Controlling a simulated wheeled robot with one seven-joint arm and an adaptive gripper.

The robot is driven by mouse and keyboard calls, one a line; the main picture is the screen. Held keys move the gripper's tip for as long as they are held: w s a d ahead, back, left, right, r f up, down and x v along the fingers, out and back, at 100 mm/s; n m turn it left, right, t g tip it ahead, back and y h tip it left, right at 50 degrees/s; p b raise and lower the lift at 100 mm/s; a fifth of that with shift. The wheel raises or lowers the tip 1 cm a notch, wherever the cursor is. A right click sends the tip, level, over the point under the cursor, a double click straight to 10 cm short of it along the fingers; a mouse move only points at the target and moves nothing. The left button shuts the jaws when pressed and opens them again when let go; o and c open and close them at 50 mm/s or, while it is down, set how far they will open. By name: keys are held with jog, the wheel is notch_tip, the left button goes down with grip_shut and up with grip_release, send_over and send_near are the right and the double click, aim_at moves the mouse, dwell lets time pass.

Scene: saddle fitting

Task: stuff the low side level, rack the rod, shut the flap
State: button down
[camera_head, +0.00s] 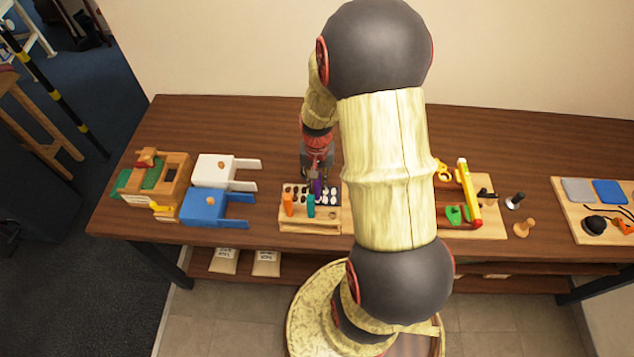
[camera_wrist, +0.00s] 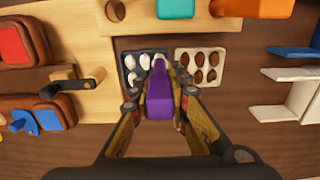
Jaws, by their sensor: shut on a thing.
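My gripper (camera_wrist: 158,78) is shut on a purple-handled rod (camera_wrist: 158,108), which also shows in the head view (camera_head: 318,186). The rod's far end is hidden. It is above a dark tray with white wads (camera_wrist: 130,64), beside a pale tray with brown wads (camera_wrist: 200,50). A wooden rack (camera_head: 310,228) in front of these trays holds an orange handle (camera_head: 289,204) and a teal handle (camera_head: 311,206). In the wrist view, brown leather-like pieces lie at left, one with a red panel (camera_wrist: 14,44), one with a blue part (camera_wrist: 25,121). No flap can be told for certain.
A board with a yellow bar (camera_head: 469,190) lies right of my arm, which hides the bench middle. The bench back is clear.

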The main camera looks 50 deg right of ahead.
jog(key=shift+r+p, duration=2.55)
jog(key=shift+r, duration=0.9)
